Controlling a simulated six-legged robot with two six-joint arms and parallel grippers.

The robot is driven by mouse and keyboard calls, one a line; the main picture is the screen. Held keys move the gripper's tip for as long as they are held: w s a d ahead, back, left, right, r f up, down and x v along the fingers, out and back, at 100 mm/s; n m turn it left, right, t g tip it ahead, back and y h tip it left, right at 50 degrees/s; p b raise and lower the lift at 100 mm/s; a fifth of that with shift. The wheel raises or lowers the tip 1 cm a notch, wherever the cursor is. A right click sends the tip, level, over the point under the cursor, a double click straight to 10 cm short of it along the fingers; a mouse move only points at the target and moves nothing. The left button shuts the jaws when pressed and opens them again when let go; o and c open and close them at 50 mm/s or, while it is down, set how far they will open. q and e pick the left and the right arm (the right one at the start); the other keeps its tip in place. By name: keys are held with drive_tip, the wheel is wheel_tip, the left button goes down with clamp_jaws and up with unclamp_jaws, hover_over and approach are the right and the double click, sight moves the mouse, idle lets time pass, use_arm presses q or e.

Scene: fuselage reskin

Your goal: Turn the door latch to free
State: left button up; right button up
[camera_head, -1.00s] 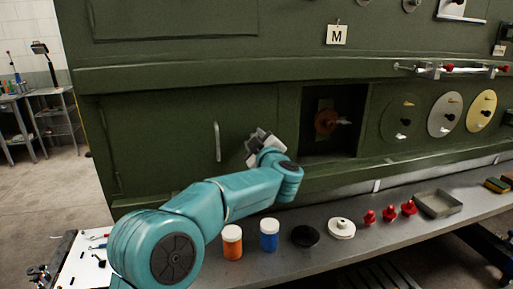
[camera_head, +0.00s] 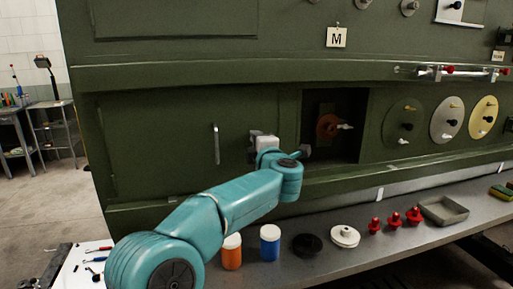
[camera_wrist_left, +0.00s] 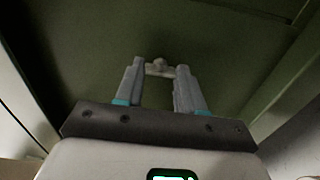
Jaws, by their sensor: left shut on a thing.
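The green door (camera_head: 160,150) is a flat panel in the lower fuselage side, with a pale upright handle (camera_head: 216,143). My left gripper (camera_head: 262,145) is at the panel, right of that handle. In the left wrist view, the left gripper (camera_wrist_left: 160,76) is shut on a small grey piece, the door latch (camera_wrist_left: 158,67), which shows between its fingertips against the green panel. In the head view the gripper hides the latch. My right gripper is not in view.
An open dark recess (camera_head: 350,112) with a reddish-brown fitting (camera_head: 327,127) lies right of the gripper. A grey shelf (camera_head: 400,246) below holds an orange jar (camera_head: 231,254), a blue jar (camera_head: 270,246), discs, red pieces and a shallow tray (camera_head: 444,211).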

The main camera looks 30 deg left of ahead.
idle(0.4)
use_arm(q)
drive_tip(key=o, duration=1)
drive_tip(key=shift+o, duration=0.2)
drive_tip(key=b+v, duration=0.4)
drive_tip(key=v, duration=1.2)
drive_tip(key=shift+s, duration=0.15)
drive_tip(key=shift+d, duration=0.15)
